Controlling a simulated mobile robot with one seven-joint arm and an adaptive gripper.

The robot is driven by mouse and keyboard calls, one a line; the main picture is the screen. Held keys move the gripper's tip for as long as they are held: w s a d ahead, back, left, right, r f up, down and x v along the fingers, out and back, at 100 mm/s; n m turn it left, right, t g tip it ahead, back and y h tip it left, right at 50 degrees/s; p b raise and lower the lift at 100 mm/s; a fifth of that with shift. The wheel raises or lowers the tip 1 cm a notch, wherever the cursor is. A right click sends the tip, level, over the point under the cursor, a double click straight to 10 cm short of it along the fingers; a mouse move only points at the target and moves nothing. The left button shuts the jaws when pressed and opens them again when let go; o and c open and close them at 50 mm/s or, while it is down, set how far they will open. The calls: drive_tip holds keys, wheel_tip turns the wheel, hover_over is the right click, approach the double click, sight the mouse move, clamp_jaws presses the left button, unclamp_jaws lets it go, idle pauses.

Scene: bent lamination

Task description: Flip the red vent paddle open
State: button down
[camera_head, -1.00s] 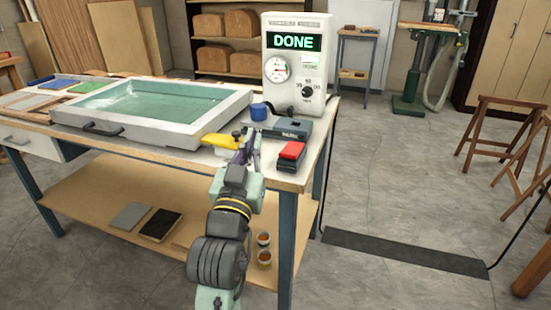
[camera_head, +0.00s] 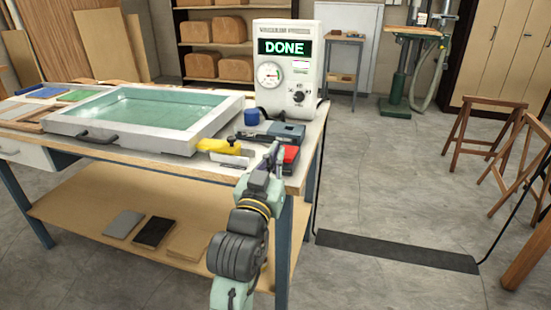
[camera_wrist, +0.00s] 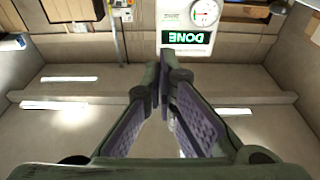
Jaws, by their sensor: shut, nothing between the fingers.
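The red vent paddle (camera_head: 291,154) is the small red-topped piece near the right front corner of the workbench. My arm partly covers it in the head view, and its dark base is mostly hidden. My gripper (camera_head: 276,149) is shut and empty, just left of and in front of the red piece. I cannot tell whether they touch. In the wrist view the fingers (camera_wrist: 164,72) meet at their tips with nothing between them, and no red piece shows there. The white press control box (camera_head: 285,68) stands behind, with "DONE" on its display; it appears upside down in the wrist view (camera_wrist: 187,30).
A white-framed press with a greenish pane (camera_head: 143,110) fills the bench's middle. A yellow-handled tool (camera_head: 220,147), a blue cap (camera_head: 252,117) and a grey-blue device (camera_head: 284,132) sit close to my gripper. Open floor (camera_head: 395,205) lies right of the bench.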

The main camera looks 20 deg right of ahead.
drive_tip(key=r+p, duration=0.1)
drive_tip(key=p, duration=0.1)
hover_over(287, 153)
drive_tip(key=r+v, duration=0.1)
drive_tip(key=v, duration=0.3)
drive_tip(key=shift+d, duration=0.15)
drive_tip(key=f, duration=0.2)
drive_tip(key=shift+s+a+f, duration=0.25)
drive_tip(key=shift+f, duration=0.1)
drive_tip(key=shift+s+f, duration=0.1)
drive_tip(key=shift+f, duration=0.45)
drive_tip(key=shift+f, duration=0.1)
